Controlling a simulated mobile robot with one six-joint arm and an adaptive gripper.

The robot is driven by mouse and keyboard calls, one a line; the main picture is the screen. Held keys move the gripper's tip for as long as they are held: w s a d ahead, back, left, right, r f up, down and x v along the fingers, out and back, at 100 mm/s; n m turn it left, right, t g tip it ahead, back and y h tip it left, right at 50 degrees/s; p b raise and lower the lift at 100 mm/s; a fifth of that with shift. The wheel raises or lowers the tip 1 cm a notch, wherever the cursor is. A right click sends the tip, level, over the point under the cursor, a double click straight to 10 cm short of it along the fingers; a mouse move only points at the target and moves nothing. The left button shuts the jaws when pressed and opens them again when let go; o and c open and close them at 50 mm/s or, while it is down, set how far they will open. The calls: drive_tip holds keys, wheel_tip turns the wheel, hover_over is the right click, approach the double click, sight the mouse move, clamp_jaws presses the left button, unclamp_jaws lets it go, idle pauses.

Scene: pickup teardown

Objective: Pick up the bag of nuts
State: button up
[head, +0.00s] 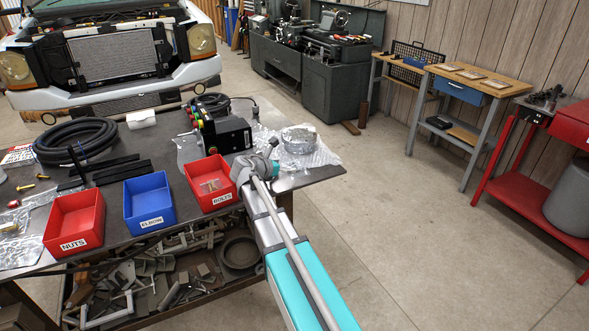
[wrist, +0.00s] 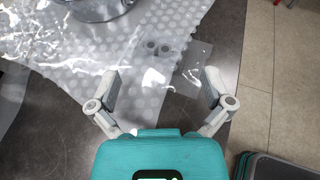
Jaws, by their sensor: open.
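A small clear bag with two dark round nuts (wrist: 172,53) lies at the edge of bubble wrap in the wrist view. My gripper (wrist: 160,80) is open and empty, one finger on each side of the lower part of the view, with the bag beyond and between the fingertips. In the head view my gripper (head: 254,170) is over the right end of the dark workbench (head: 316,177), beside the red bin. I cannot make out the small bag in the head view; my gripper may hide it.
Bubble wrap (head: 322,156) with a round metal part (head: 299,138) lies just beyond my gripper. Red NUTS (head: 75,222), blue ELBOW (head: 149,203) and another red bin (head: 211,183) line the front edge. A black box (head: 228,134) stands behind.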

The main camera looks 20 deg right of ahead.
sight(292, 165)
drive_tip(key=shift+b+x, duration=0.75)
drive_tip(key=shift+x, duration=1.6)
drive_tip(key=c, duration=0.9)
